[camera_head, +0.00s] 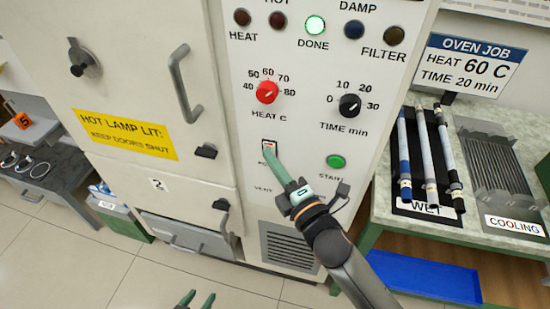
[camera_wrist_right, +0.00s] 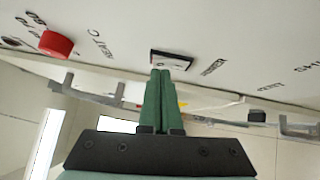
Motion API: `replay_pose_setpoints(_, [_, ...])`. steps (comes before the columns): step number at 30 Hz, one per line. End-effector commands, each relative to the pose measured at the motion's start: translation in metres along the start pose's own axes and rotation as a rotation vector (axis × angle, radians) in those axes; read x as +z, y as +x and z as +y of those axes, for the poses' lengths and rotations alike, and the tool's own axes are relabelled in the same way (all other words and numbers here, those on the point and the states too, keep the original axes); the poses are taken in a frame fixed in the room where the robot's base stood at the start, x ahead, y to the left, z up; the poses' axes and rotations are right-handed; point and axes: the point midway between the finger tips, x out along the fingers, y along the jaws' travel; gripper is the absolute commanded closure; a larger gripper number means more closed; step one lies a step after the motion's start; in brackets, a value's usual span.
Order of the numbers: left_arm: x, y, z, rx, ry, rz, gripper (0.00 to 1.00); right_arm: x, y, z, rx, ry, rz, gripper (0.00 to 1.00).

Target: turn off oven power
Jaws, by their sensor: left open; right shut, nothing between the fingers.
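The power switch (camera_head: 269,145) is a small dark-framed rocker with a little red on it, below the heat knob on the oven's white panel; its label is mostly hidden. My right gripper (camera_head: 270,153) is shut and empty, with green fingertips at the switch's lower edge. In the right wrist view the fingertips (camera_wrist_right: 160,72) point at the switch (camera_wrist_right: 172,57) and look touching or nearly so. The rocker's position is too small to tell. My left gripper (camera_head: 197,299) is open and empty, low at the bottom edge of the head view.
The DONE lamp (camera_head: 315,25) glows; the other lamps look dark. The red heat knob (camera_head: 266,92), black time knob (camera_head: 349,105) and green start button (camera_head: 336,161) are nearby. Oven doors (camera_head: 130,75) stand left. Rods lie on the WET mat (camera_head: 423,207), right, beside the cooling rack (camera_head: 490,165).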

Motion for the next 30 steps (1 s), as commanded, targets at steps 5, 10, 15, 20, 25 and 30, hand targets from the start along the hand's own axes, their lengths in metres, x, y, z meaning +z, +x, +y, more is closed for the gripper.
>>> replay_pose_setpoints(5, [0.0008,-0.0002,0.0002,0.0,0.0,-0.001,0.5,-0.0013,-0.0004,0.0005,0.0,0.0,0.0,1.0])
replay_pose_setpoints(10, [0.0016,-0.0005,0.0002,0.0,-0.001,-0.003,0.5,-0.0012,-0.0004,0.0005,0.0,0.0,0.0,1.0])
replay_pose_setpoints(15, [-0.001,-0.0035,0.0005,0.0,-0.001,-0.004,0.5,0.0014,0.0022,0.0031,0.0,-0.002,0.0,1.0])
replay_pose_setpoints(20, [-0.002,-0.0042,0.0005,0.0,-0.001,-0.003,0.5,0.0038,0.0045,0.0029,0.002,-0.001,0.0,1.0])
replay_pose_setpoints(25, [-0.0021,-0.0044,0.0005,0.0,-0.001,-0.003,0.5,0.0046,0.0047,0.0033,0.002,-0.002,-0.001,1.0])
replay_pose_setpoints(30, [-0.0038,-0.0059,0.0007,0.0,-0.002,-0.004,0.5,0.0066,0.0053,0.0043,0.002,-0.002,-0.001,1.0])
